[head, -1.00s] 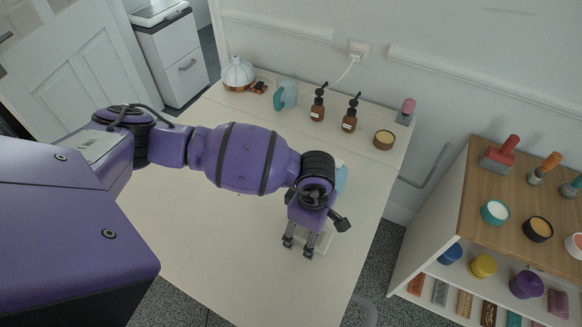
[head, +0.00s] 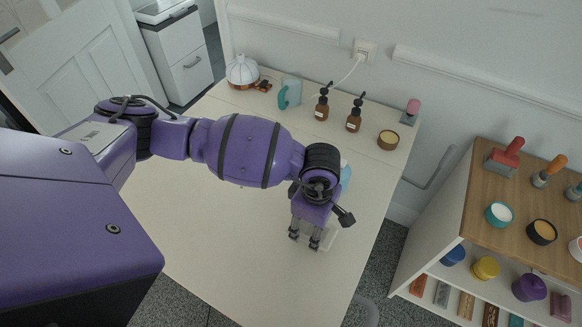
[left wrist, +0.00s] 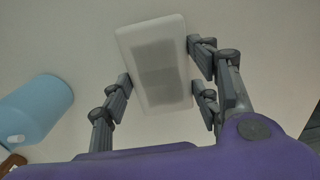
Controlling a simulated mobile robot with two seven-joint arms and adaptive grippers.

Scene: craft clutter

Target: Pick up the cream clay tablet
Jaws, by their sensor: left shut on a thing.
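The cream clay tablet (left wrist: 155,65) is a pale rectangular slab with rounded corners. In the left wrist view it lies between the fingers of my left gripper (left wrist: 162,78), with fingers against both long sides. In the head view my left gripper (head: 305,241) points down over the table, shut on the tablet (head: 331,238), whose pale edge shows beside the fingers. The rest of the tablet is hidden there. I cannot tell clearly how far it is above the table. My right gripper is not in view.
A light blue cylinder (left wrist: 36,108) lies near the gripper, partly hidden behind my wrist in the head view (head: 345,178). Brown pump bottles (head: 353,121), a tan-topped tin (head: 388,140) and a teal-handled mug (head: 290,93) line the back. A shelf unit (head: 475,200) stands right. The table's front is clear.

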